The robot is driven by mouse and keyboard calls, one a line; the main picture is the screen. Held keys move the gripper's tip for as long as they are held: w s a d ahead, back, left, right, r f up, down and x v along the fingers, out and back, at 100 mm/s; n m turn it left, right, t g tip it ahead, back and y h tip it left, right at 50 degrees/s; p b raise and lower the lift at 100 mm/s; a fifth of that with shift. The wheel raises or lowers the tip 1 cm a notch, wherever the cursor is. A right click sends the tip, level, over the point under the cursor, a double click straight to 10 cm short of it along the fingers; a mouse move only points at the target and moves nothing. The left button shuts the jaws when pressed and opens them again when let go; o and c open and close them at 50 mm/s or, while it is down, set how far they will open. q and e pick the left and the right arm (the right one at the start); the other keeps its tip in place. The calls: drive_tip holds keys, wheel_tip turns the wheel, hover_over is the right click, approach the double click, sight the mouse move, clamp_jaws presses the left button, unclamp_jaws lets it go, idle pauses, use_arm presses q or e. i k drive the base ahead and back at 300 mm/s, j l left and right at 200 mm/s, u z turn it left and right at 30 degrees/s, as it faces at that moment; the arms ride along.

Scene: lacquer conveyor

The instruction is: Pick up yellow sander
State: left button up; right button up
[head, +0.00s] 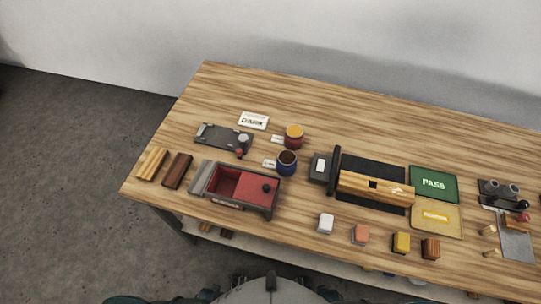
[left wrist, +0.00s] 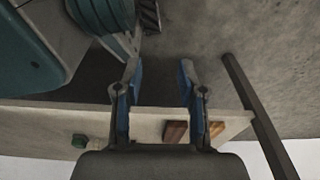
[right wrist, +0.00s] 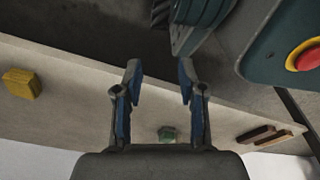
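The yellow sander appears to be the small yellow block (head: 402,243) near the front edge of the table, in a row with a white block (head: 326,223), an orange-pink block (head: 360,234) and a brown block (head: 431,248). My left gripper (left wrist: 158,78) is open and empty in the left wrist view. My right gripper (right wrist: 158,78) is open and empty in the right wrist view. Neither gripper shows in the head view. A yellow block (right wrist: 20,83) on a pale surface also shows in the right wrist view; I cannot tell whether it is the same one.
The wooden table (head: 330,106) also holds a red-lined box (head: 228,203), two cans, a clamp-like fixture with a wooden piece (head: 375,190), a green PASS tray (head: 434,184) and a yellow tray (head: 452,222). Wooden strips (head: 177,170) lie at left. A pale shelf (head: 300,258) runs below.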

sight(401, 241)
drive_tip(key=j+z, duration=0.1)
drive_tip(key=z, duration=1.9)
